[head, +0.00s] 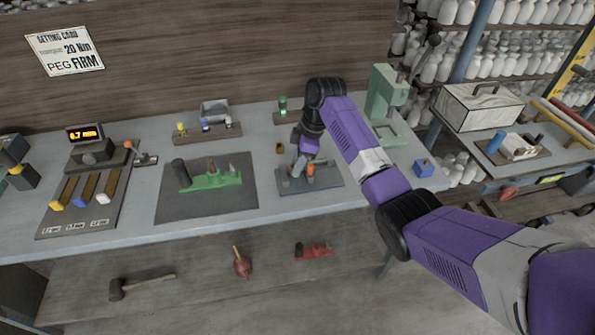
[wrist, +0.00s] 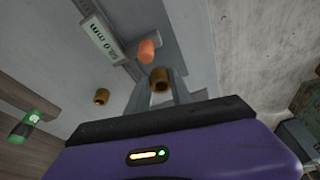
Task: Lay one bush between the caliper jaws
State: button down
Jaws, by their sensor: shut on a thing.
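My gripper (wrist: 160,88) is shut on a brass-coloured bush (wrist: 160,76), with one finger on each side of it. In the head view my gripper (head: 303,158) is over the dark caliper board (head: 325,180), at the right of the bench. The grey caliper (wrist: 100,38) lies on this board, its pale display facing up. An orange cylinder (wrist: 149,50) is just beyond the held bush and also shows in the head view (head: 310,169). I cannot make out the caliper jaws clearly. A second brass bush (wrist: 101,96) stands apart on the bench (head: 279,148).
A dark mat with a green fixture (head: 215,181) is left of the caliper board. A wooden rack with a green-topped item (head: 283,104) stands behind. A pale green press (head: 388,98) and a blue block (head: 424,167) are to the right.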

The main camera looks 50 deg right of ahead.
aim_at(297, 181)
jog(key=shift+f, duration=1.75)
jog(key=c, duration=1.4)
grip_release()
jog(key=shift+f, duration=0.1)
jog(key=shift+c, duration=0.2)
jog(key=b+v, duration=0.1)
jog(key=v, duration=1.1)
jog(key=shift+w, duration=0.1)
